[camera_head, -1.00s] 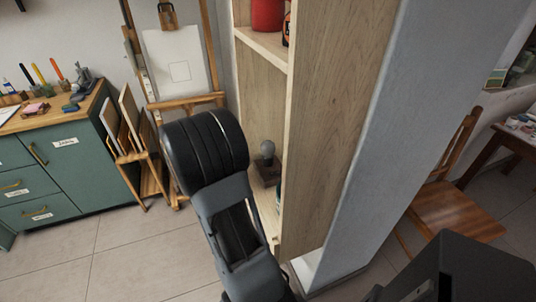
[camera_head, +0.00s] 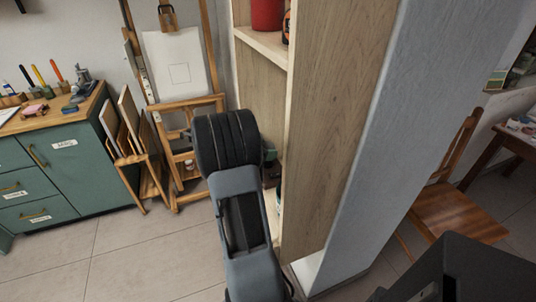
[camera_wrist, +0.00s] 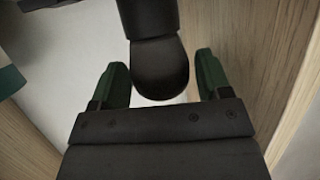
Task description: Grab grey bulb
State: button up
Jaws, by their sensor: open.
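A dark, rounded grey bulb (camera_wrist: 160,72) shows in the wrist view, with a dark collar (camera_wrist: 147,18) at its far end. My gripper (camera_wrist: 162,62) is open, with one green finger on each side of the bulb. Gaps show between the bulb and both fingers.
The wooden shelf (camera_head: 330,120) stands close on the right, and its panel (camera_wrist: 275,60) is near my right finger. A red container (camera_head: 267,14) stands on the upper shelf. An easel (camera_head: 180,65) and a green cabinet (camera_head: 50,175) stand to the left.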

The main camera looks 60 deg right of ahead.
jog(key=shift+s+d+f, duration=0.25)
jog(key=shift+d, duration=0.3)
jog(key=c, duration=0.7)
jog(key=shift+r, duration=0.1)
